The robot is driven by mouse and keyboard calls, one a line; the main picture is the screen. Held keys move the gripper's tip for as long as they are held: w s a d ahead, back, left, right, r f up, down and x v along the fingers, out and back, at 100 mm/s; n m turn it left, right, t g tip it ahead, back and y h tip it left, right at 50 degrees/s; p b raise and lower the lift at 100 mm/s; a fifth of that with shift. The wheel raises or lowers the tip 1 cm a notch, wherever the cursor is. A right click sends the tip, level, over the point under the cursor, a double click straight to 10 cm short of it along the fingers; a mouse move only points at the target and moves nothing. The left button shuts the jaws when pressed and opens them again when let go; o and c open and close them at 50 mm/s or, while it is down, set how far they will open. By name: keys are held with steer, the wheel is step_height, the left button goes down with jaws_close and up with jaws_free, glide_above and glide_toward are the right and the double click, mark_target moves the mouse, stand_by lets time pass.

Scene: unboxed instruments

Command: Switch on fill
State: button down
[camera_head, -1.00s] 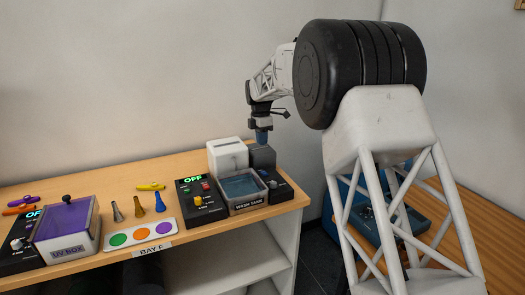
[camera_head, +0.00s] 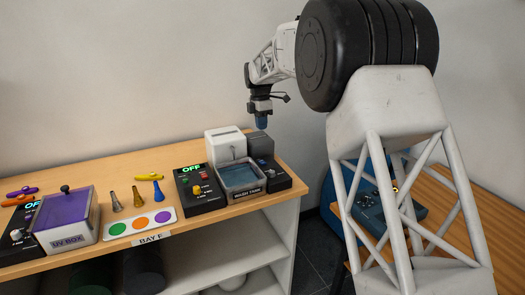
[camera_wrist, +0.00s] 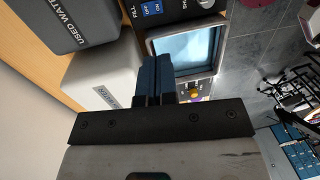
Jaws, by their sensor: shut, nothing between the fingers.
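The black switch box (camera_head: 278,178) stands at the right of the wash tank (camera_head: 230,192), near the shelf's right end. In the wrist view the black box (camera_wrist: 182,12) is at the top edge, cut off, with a FILL label beside a blue rocker switch (camera_wrist: 151,8). I cannot tell which way the rocker is tipped. My gripper (camera_head: 261,124) is above the back of the tank area in the head view, apart from the box. Its blue fingers (camera_wrist: 153,68) are shut and empty in the wrist view, pointing toward the switch.
A white container (camera_head: 225,144) and a grey container (camera_head: 261,145) stand behind the tank. A control box (camera_head: 201,200) with a green OFF display and yellow knob is left of the tank. The UV box (camera_head: 68,240) and colored cones are farther left.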

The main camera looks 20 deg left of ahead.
mark_target(262, 162)
steer(key=shift+f, duration=0.15)
steer(key=f, duration=0.9)
steer(key=s+d+f, duration=0.1)
steer(key=f, duration=0.3)
steer(key=shift+s+d+f, duration=0.1)
steer(key=shift+f, duration=0.25)
steer(key=shift+f, duration=0.15)
stand_by(0.4)
steer(key=shift+w+a+r, duration=0.2)
steer(key=shift+w+a, duration=0.25)
steer(key=shift+a, duration=0.05)
stand_by(0.3)
steer(key=shift+r, duration=0.1)
